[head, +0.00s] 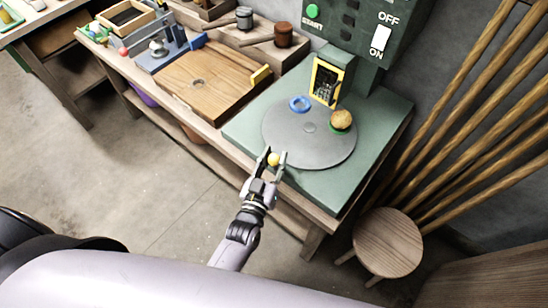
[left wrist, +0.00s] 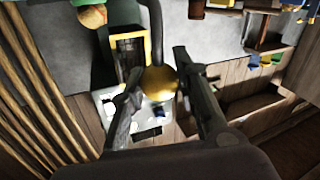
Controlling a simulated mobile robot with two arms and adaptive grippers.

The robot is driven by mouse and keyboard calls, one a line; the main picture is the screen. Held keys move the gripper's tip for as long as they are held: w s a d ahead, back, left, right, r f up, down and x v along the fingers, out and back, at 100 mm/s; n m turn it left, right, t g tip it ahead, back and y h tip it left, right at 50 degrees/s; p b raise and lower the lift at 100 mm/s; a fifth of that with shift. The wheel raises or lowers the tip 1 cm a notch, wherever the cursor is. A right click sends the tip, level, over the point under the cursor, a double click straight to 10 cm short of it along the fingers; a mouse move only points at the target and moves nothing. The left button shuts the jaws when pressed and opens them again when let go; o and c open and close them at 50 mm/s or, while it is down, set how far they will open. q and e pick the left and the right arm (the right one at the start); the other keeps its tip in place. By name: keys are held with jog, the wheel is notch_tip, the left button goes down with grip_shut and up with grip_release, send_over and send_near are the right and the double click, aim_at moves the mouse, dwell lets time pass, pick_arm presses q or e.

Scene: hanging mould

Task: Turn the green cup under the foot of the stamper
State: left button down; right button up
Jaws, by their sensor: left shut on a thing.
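The green cup (head: 341,128) stands on the right side of a round grey turntable (head: 308,148) with a tan ball in it. It also shows at the top left of the left wrist view (left wrist: 93,3). The stamper (head: 355,30) is a dark green machine behind the turntable. A yellow-framed opening (head: 327,82) is at its front; its foot cannot be made out. My left gripper (head: 275,158) is at the turntable's near left edge, shut on a yellow knob (left wrist: 160,80), apart from the cup. My right gripper is not in view.
A blue ring (head: 300,104) lies on the turntable near the yellow frame. A wooden board (head: 195,85) lies on the bench to the left. A round stool (head: 388,242) and slanting wooden poles (head: 455,130) are at the right.

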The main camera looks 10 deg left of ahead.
pick_arm(q)
jog(key=c, duration=1.2)
grip_release()
jog(key=s, duration=0.8)
jog(key=s+a, duration=0.1)
jog(key=s, duration=0.3)
